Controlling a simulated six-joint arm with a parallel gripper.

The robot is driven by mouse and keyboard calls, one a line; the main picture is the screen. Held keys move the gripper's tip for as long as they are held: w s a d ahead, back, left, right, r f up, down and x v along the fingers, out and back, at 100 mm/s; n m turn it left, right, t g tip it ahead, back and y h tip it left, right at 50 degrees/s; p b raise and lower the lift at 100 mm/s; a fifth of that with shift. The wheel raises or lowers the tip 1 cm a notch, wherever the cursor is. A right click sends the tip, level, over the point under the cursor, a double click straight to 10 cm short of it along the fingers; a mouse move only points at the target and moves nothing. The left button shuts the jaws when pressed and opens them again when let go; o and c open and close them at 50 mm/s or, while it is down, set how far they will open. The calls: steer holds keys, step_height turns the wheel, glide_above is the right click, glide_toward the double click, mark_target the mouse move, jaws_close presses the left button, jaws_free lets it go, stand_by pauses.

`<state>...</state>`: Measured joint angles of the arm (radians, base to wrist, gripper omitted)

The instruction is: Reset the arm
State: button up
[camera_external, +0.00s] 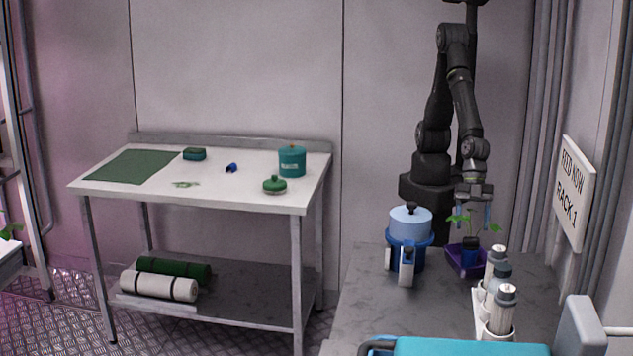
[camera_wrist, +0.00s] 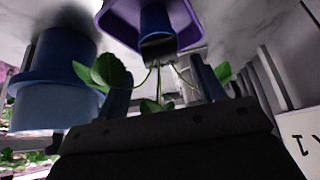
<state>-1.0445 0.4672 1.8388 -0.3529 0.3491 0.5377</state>
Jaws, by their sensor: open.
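My arm is black and bends down over the grey counter on the right in the external view. My gripper (camera_external: 474,214) points down with its two blue fingers apart, just above a small plant (camera_external: 496,228). The plant has green leaves and stands in a dark blue pot in a purple tray (camera_external: 455,262). In the wrist view the gripper (camera_wrist: 162,82) is open, with thin green stems between or just beyond its fingers; contact cannot be told. The blue pot (camera_wrist: 156,20) and the purple tray (camera_wrist: 190,22) show past the fingertips.
A blue lidded container (camera_external: 410,222) stands left of the plant. Several capped bottles (camera_external: 502,312) stand in a white holder in front. A sign (camera_external: 572,192) is at the right. A white table (camera_external: 225,190) at left carries a green mat and teal canister (camera_external: 292,162).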

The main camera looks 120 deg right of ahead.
steer(key=shift+x, duration=2.05)
steer(key=shift+d+r, duration=0.1)
